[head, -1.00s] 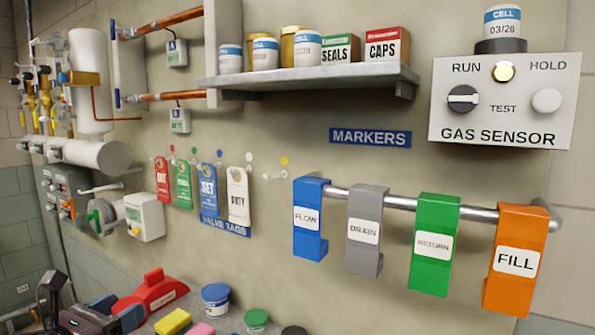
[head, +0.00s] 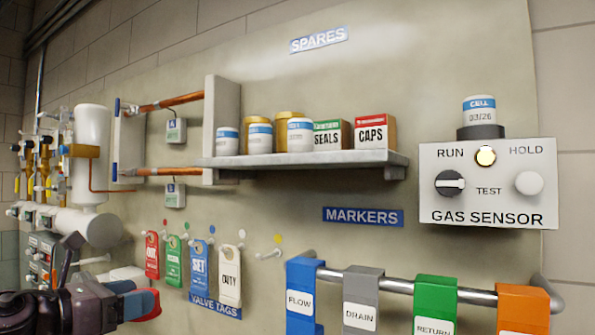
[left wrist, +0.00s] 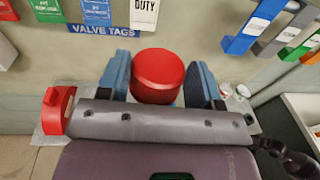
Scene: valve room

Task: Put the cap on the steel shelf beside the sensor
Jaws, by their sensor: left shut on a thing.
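My left gripper (head: 140,297) is at the lower left of the head view, below and left of the shelf. In the left wrist view its blue fingers (left wrist: 158,88) are shut on a round red cap (left wrist: 158,72). The cap also shows in part in the head view (head: 152,304), mostly hidden by the fingers. The steel shelf (head: 300,161) is on the wall, with jars and two boxes on it. Its right end, right of the CAPS box, is nearly bare. The grey gas sensor (head: 487,205) is on the wall to the right of the shelf.
The CAPS box (head: 375,133), SEALS box (head: 331,133) and several jars stand on the shelf. Valve tags (head: 198,270) hang below it. Colored markers hang on a rail (head: 398,286) at lower right. Open air lies in front of the shelf.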

